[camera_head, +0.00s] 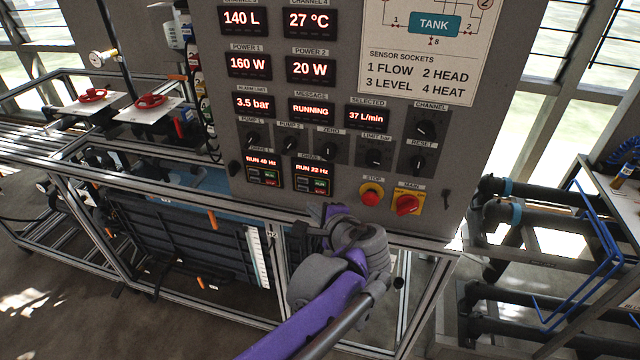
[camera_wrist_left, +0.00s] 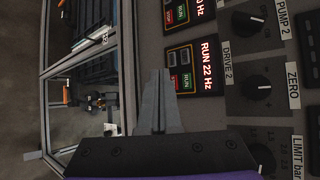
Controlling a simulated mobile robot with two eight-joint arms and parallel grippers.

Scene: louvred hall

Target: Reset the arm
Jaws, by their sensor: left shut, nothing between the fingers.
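My left arm, purple and grey, reaches up from the bottom of the head view. Its left gripper (camera_head: 325,209) is in front of the lower part of the grey control panel (camera_head: 440,170), just below the DRIVE 2 display (camera_head: 313,178). In the left wrist view the grey fingers of the left gripper (camera_wrist_left: 158,74) are together and empty, beside the drive display reading RUN 22 Hz (camera_wrist_left: 208,65). I cannot tell whether the fingertips touch the panel. My right gripper is in neither view.
The red STOP button (camera_head: 370,198) and the red MAIN switch (camera_head: 407,205) are right of the gripper. Several black knobs, such as ZERO (camera_head: 331,146), sit above. A metal frame (camera_head: 425,290) runs below the panel. Dark pipes (camera_head: 530,188) stand at the right.

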